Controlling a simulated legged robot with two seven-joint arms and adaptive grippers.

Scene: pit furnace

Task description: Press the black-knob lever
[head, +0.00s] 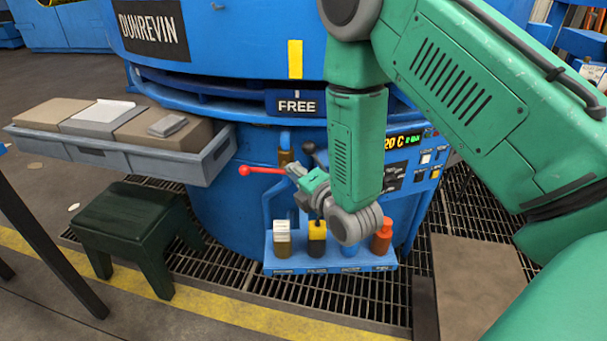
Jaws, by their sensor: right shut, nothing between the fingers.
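A black knob (308,147) shows on the front of the blue furnace, just left of my green forearm. Most of its lever is hidden behind my arm and gripper. My right gripper (294,171) is shut and empty, pointing left, a little below and left of the black knob in the picture. I cannot tell whether it touches anything. A lever with a red knob (245,170) sticks out to the left, its right end beside my fingertips. My left gripper is out of view.
Below the gripper, a blue shelf (330,266) holds several coloured bottles. A grey tray (100,153) with blocks juts out at left, above a dark green stool (130,225). A sign reading FREE (296,105) hangs above. A control panel (408,160) is partly behind my arm.

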